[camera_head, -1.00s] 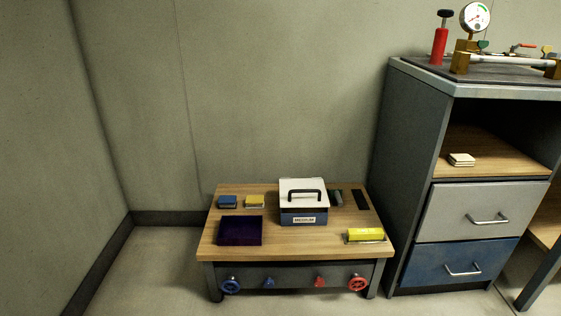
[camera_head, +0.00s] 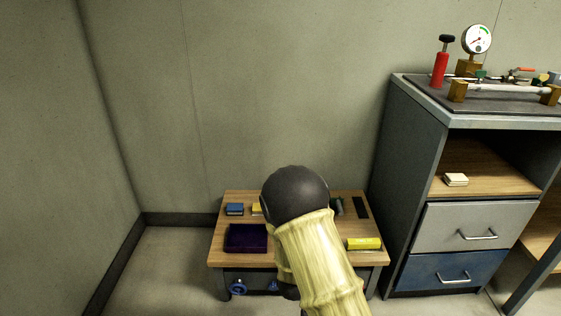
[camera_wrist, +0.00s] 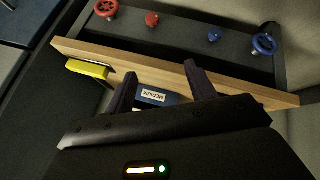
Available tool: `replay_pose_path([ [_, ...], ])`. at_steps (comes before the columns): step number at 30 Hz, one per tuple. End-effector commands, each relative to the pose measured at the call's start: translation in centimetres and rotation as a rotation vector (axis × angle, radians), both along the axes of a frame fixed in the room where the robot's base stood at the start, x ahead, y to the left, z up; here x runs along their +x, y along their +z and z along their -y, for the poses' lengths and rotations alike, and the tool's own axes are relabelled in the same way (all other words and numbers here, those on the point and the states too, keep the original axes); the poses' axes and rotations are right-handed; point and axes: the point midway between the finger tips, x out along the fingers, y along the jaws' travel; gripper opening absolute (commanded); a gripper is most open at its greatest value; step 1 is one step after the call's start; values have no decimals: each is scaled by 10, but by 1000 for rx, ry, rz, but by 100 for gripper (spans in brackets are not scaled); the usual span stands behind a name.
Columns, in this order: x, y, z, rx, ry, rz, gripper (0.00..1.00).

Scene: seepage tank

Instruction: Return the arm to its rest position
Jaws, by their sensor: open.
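My arm (camera_head: 318,265) reaches up from the bottom of the head view over the low wooden table (camera_head: 238,198). Its dark rounded joint hides the middle of the table. My gripper (camera_wrist: 160,70) shows in the wrist view with its two dark fingers spread apart and nothing held between them. Behind the fingers lies a blue box with a white label reading MEDIUM (camera_wrist: 153,96), mostly covered by the gripper body. The box is hidden behind my arm in the head view.
A yellow block (camera_head: 363,243), a dark purple mat (camera_head: 245,238) and a blue block (camera_head: 234,209) lie on the table. Red (camera_wrist: 107,9) and blue (camera_wrist: 264,44) handwheels sit on its front. A drawer cabinet (camera_head: 405,190) stands close on the right, with a gauge rig (camera_head: 500,92) on top.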

Motion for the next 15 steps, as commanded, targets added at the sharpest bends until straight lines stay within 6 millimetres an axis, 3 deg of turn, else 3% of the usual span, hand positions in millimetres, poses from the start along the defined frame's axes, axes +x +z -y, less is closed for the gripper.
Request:
replay_pose_path([
  [1,-3,28,3,47,-19,-13,55],
  [8,-32,113,13,224,-81,-105,55],
  [15,-78,199,34,333,-143,-199,55],
])
